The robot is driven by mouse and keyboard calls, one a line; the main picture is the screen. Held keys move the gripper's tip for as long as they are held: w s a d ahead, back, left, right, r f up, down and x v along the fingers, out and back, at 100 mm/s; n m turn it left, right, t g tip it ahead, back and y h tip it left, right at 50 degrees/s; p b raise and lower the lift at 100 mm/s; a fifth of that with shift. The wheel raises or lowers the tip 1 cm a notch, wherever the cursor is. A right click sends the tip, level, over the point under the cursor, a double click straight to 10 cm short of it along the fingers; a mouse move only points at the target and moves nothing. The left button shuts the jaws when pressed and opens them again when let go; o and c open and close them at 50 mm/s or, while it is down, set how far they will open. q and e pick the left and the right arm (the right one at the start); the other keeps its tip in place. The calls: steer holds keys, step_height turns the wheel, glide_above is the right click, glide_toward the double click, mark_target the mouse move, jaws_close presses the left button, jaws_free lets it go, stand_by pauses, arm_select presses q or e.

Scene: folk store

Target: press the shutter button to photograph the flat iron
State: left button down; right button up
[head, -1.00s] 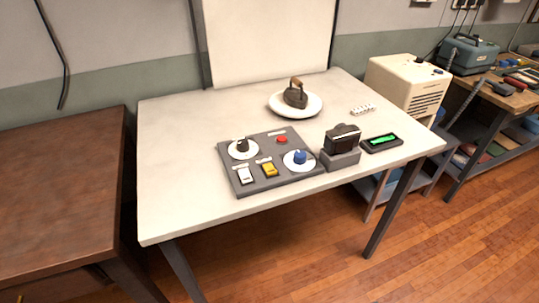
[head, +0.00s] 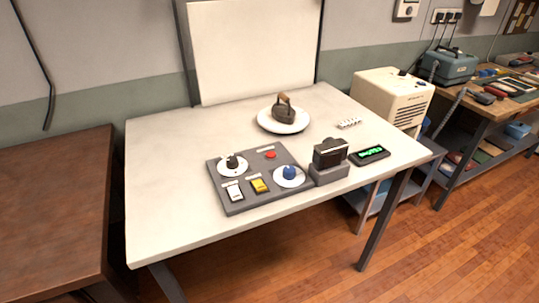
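The dark flat iron (head: 284,111) with a brown handle sits upright on a round white plate (head: 264,120) at the back of the white table. A grey control panel (head: 252,199) lies nearer the front. It bears a red button (head: 270,155), a black knob (head: 232,161), a blue knob (head: 289,172), a white switch (head: 234,191) and a yellow switch (head: 259,185). Its small labels are too small to read. A black camera (head: 330,153) stands on a grey block (head: 329,174) right of the panel. Neither gripper is in view.
A small display (head: 369,155) with green characters lies right of the camera. A white strip (head: 349,123) lies behind it. A white backdrop (head: 254,50) stands behind the white table (head: 166,215). A brown table (head: 50,200) is at left, a cream heater-like box (head: 393,97) at right.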

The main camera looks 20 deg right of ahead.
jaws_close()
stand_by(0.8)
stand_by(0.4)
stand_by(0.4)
